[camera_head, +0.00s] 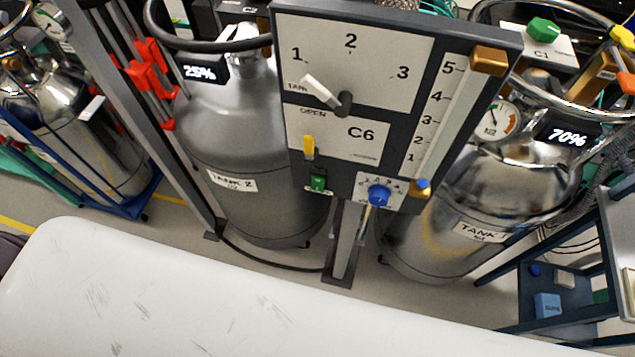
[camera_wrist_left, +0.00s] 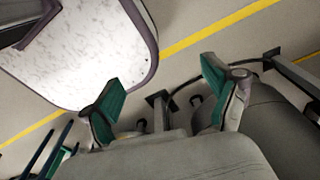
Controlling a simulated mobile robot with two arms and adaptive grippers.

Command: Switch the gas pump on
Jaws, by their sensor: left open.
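A dark-framed panel marked C6 (camera_head: 345,128) stands in the middle of the head view. It bears a white-tipped lever (camera_head: 322,92) angled toward the TANK mark near 1, a yellow switch (camera_head: 308,147) under OPEN, a small green switch (camera_head: 318,183), a blue knob (camera_head: 379,195) and a scale with an orange slider (camera_head: 488,61) near 5. No control is readably labelled as the gas pump, and I cannot tell the green switch's state. My left gripper (camera_wrist_left: 160,75) shows in its wrist view, green-padded fingers spread, nothing between them. The right gripper is out of view.
The grey TANK 2 (camera_head: 235,140), reading 25%, stands behind the panel's left. A shiny tank (camera_head: 435,215) near a 70% display stands on the right. Red-clamped posts (camera_head: 150,75) rise at left. A dark low frame (camera_head: 570,318) holds the lower right.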

